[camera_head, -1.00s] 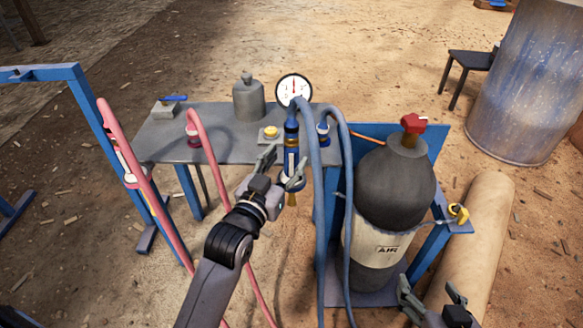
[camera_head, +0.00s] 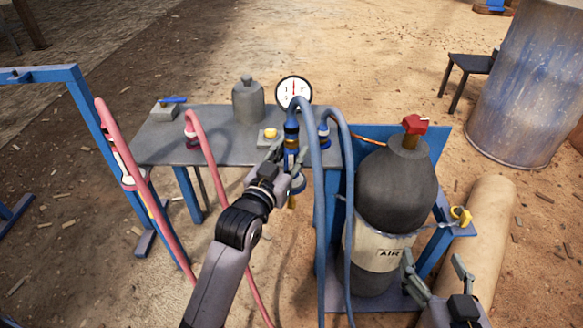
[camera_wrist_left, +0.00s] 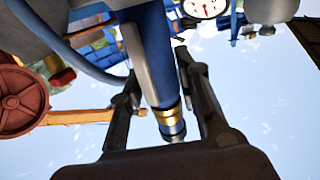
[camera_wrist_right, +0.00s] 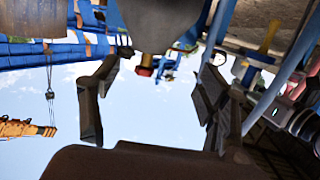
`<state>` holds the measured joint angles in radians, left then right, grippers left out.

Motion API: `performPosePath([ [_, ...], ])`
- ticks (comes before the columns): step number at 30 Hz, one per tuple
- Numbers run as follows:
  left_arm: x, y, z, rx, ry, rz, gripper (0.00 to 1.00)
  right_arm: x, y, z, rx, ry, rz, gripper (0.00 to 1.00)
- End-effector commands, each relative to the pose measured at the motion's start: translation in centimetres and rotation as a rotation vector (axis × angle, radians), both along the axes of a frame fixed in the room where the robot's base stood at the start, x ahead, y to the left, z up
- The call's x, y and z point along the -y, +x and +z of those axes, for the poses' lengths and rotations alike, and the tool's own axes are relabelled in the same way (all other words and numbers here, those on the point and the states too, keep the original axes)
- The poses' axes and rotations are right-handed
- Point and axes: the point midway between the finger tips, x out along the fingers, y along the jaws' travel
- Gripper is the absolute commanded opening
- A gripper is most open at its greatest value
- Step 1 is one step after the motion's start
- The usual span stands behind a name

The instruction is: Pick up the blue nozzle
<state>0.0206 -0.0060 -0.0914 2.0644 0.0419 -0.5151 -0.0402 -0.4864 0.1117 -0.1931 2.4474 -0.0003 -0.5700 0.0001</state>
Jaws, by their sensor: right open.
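The blue nozzle (camera_head: 291,133) hangs upright at the front edge of the grey table, with a blue hose looping from its top and a brassy tip below. My left gripper (camera_head: 286,161) is at the nozzle's lower body. In the left wrist view the nozzle's blue body (camera_wrist_left: 155,62) and gold ring (camera_wrist_left: 168,113) lie between the two fingers (camera_wrist_left: 157,60). The fingers are close to it on both sides; I cannot tell whether they grip it. My right gripper (camera_head: 434,268) is open and empty at the lower right, beside the air cylinder; its spread fingers show in the right wrist view (camera_wrist_right: 157,75).
The grey table (camera_head: 155,143) carries a gauge (camera_head: 294,92), a grey bottle (camera_head: 248,100) and a yellow button (camera_head: 270,134). A pink hose (camera_head: 212,165) hangs left of my arm. The air cylinder (camera_head: 395,190) with a red valve (camera_head: 414,124) stands close on the right.

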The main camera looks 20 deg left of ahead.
Motion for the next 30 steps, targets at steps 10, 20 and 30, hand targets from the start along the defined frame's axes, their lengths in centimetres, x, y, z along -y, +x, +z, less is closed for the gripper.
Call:
performPosePath([
  [10,0.0,0.0,0.0,0.000,0.000,0.000,0.05,0.0,0.0,0.0,-0.001,0.000,-0.001,0.69],
  [20,0.0,0.0,0.1,0.003,0.000,0.000,0.00,0.0,0.0,0.0,-0.001,0.000,0.000,0.69],
  [30,0.0,0.0,1.0,0.004,0.001,0.000,0.00,0.2,-0.4,-1.0,-0.063,-0.015,-0.002,0.69],
])
